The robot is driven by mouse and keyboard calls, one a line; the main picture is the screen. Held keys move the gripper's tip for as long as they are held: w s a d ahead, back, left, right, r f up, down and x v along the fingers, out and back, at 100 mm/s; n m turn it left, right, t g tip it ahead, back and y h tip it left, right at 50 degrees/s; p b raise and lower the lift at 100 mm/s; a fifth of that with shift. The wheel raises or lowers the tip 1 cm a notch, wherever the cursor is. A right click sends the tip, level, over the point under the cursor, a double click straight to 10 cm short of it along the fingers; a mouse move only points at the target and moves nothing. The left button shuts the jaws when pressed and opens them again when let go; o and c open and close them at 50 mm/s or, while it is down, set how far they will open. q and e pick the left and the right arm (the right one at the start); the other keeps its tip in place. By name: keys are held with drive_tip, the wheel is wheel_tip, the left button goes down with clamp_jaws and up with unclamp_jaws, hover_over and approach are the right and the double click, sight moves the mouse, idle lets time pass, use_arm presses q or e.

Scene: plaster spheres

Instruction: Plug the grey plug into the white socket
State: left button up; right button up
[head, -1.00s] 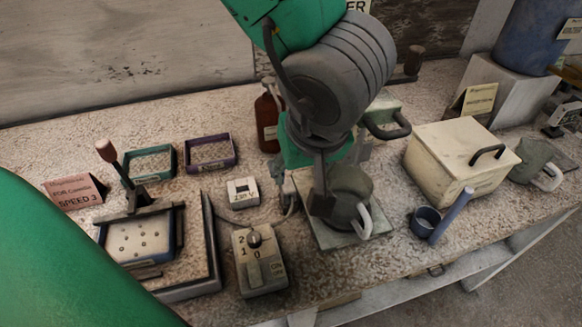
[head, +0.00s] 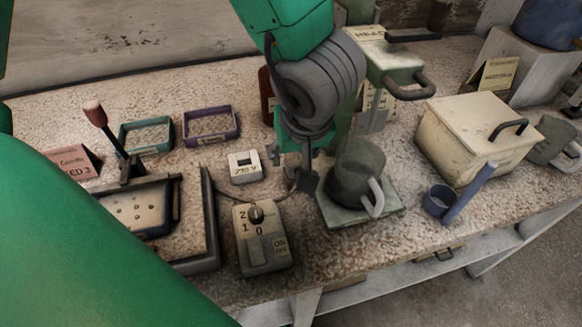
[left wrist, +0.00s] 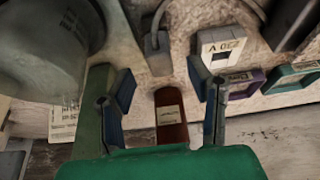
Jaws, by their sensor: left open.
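The white socket (head: 245,167), marked 230 V, sits on the speckled bench left of my left gripper (head: 291,166). It also shows at upper right in the left wrist view (left wrist: 220,48). The grey plug (left wrist: 158,52) lies on the bench in the left wrist view, with its cable running from its far end. It is beyond the fingertips, roughly in line with the gap between them. My left gripper is open and empty, pointing down at the bench. In the head view the plug is mostly hidden by the gripper. My right gripper is not in view.
A grey pot (head: 358,172) on a square plate stands right of the gripper. A switch box (head: 262,240) is in front. A cream box (head: 470,140) stands right.

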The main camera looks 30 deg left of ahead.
sight(293, 159)
use_arm(q)
drive_tip(key=b+x, duration=0.1)
drive_tip(key=x, duration=0.2)
drive_tip(key=shift+s, duration=0.1)
drive_tip(key=shift+d+f, duration=0.1)
drive_tip(key=shift+f, duration=0.2)
drive_tip(key=shift+d+r, duration=0.1)
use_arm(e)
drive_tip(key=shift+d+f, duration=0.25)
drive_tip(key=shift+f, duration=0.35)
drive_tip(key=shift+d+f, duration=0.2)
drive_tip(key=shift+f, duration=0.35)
use_arm(q)
drive_tip(key=shift+a, duration=0.3)
clamp_jaws()
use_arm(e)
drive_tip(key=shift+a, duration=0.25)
